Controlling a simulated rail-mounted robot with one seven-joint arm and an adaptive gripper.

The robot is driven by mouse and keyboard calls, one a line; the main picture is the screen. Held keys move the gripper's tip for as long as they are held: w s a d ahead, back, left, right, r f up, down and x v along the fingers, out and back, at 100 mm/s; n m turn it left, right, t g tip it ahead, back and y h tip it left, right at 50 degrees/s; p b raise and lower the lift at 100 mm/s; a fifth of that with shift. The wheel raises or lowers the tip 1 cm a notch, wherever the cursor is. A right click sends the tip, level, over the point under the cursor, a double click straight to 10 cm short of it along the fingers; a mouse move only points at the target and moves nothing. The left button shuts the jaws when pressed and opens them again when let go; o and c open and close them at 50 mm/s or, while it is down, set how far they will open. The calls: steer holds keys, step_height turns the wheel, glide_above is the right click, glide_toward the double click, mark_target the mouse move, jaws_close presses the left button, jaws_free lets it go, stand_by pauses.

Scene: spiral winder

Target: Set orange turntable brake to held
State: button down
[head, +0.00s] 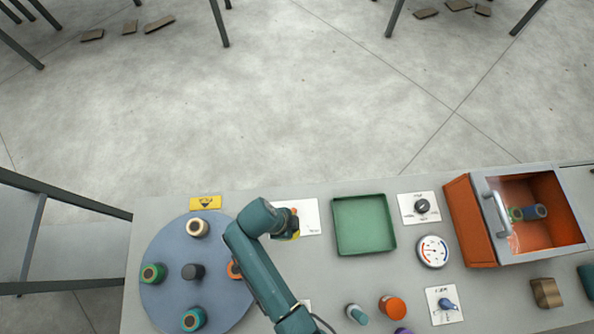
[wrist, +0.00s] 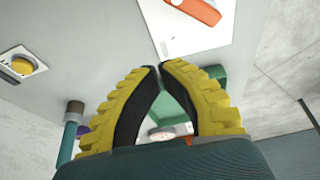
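An orange lever (wrist: 202,9), which looks like the brake, lies on a white plate (wrist: 180,38) at the top of the wrist view. The plate's lettering is too small to read. My gripper (wrist: 160,65) has yellow ribbed fingers with black pads. Its tips meet or nearly meet, with nothing visible between them. It is apart from the lever in the wrist view.
Several spools stand on the turntable, including a green one (head: 153,273). A green tray (head: 363,224), a dial gauge (head: 433,251) and a black knob (head: 421,206) are to the right. An orange box (head: 467,222) stands farther right. A yellow button (wrist: 23,66) shows in the wrist view.

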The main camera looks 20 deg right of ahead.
steer(key=r, duration=0.2)
steer(key=shift+w+a+r, duration=0.1)
steer(key=shift+w+r, duration=0.2)
steer(key=shift+r, duration=0.1)
